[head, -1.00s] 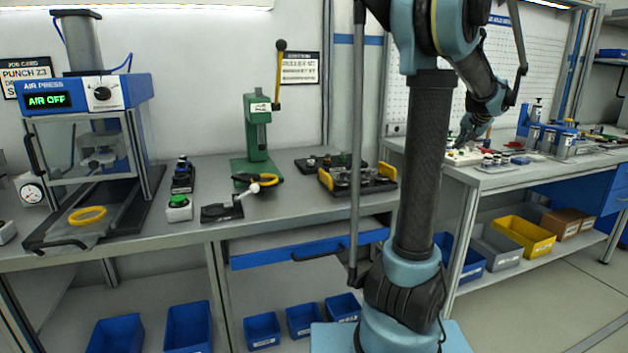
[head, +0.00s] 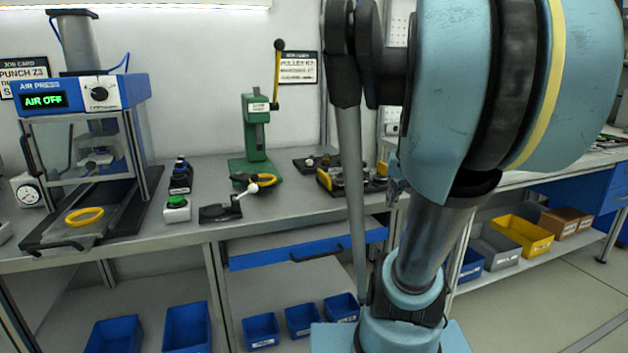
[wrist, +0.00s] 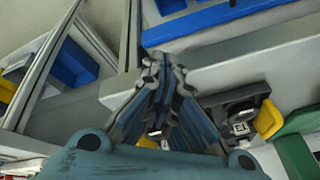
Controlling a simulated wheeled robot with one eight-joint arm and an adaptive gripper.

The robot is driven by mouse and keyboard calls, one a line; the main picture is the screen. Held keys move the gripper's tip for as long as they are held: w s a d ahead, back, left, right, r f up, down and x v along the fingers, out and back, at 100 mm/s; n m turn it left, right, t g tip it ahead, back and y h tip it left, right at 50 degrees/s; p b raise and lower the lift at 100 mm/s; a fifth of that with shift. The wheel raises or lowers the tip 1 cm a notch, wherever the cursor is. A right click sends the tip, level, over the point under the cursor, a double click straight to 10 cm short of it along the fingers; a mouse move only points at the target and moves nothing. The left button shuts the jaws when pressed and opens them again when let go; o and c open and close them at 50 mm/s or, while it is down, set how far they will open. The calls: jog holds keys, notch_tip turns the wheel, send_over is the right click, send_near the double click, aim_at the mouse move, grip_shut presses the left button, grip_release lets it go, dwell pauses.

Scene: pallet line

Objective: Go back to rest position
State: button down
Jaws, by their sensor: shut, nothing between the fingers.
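My gripper (wrist: 157,95) shows in the wrist view with its fingers drawn together and nothing between them. It is above the front edge of the workbench (wrist: 230,68). In the head view my gripper (head: 394,183) is a small part beside my large blue arm links, just right of the black fixture with yellow handles (head: 345,180). My arm hides most of it and much of the right bench. The same fixture shows in the wrist view (wrist: 238,115), partly behind the fingers.
An air press (head: 85,95) reading AIR OFF stands at left. A green lever press (head: 256,135) stands mid-bench. A small lever device (head: 222,212) and a green-button box (head: 177,208) sit near the front edge. Blue bins (head: 261,330) are below. Floor at right is clear.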

jog(key=s+a+f+n+g+h, duration=0.1)
jog(key=s+a+f+n+g, duration=0.1)
jog(key=s+f, duration=0.9)
jog(key=s+a+n, duration=0.1)
jog(key=s+a, duration=0.1)
jog(key=s, duration=0.1)
jog(key=shift+s+a+f, duration=0.15)
jog(key=shift+s+a, duration=0.05)
jog(key=shift+s, duration=0.2)
jog(key=shift+w+f, duration=0.2)
jog(key=shift+w, duration=0.25)
